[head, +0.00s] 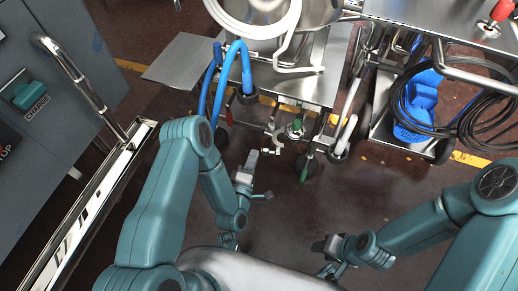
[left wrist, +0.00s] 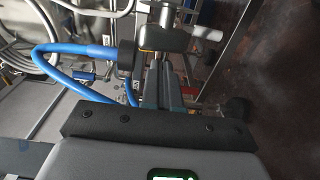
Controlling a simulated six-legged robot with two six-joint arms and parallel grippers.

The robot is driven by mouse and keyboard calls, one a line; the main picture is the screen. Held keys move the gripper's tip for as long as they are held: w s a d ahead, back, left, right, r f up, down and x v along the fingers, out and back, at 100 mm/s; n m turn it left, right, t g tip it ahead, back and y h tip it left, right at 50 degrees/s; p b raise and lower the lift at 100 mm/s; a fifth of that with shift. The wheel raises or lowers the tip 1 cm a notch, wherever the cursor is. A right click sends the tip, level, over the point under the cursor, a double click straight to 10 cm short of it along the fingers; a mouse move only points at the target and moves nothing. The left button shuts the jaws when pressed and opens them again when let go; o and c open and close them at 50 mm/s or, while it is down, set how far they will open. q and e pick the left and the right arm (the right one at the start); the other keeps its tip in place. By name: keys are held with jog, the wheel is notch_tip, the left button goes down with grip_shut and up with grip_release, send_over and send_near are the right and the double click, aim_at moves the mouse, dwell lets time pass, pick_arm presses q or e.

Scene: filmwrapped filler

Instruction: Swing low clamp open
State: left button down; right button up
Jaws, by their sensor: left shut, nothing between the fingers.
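A small silver clamp-like fitting (head: 272,140) hangs at the front lower edge of the steel cart, beside a green-handled valve (head: 295,128). I cannot tell for sure that it is the low clamp. My left gripper (head: 251,157) is shut and empty, pointing up the picture, just below and left of that fitting. In the left wrist view, a metal block with a silver cylinder (left wrist: 165,38) sits right at the tips of my left gripper (left wrist: 164,60); I cannot tell whether they touch. My right gripper (head: 320,246) is low at the right, away from the cart; its jaws are unclear.
Blue hoses (head: 245,70) hang on the cart's left; one (left wrist: 75,50) crosses the left wrist view. A second cart (head: 440,30) with coiled black hose (head: 405,100) stands at right. A steel rail (head: 85,210) stands at left. The floor between my grippers is clear.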

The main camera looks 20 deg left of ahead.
aim_at(261, 134)
pick_arm(q)
jog(key=w+b, duration=0.3)
jog(key=w, duration=0.4)
jog(key=shift+a, duration=0.1)
pick_arm(e)
jog(key=f, duration=0.4)
jog(key=shift+w+d+f, duration=0.2)
jog(key=shift+w+d, duration=0.05)
jog(key=shift+w, duration=0.05)
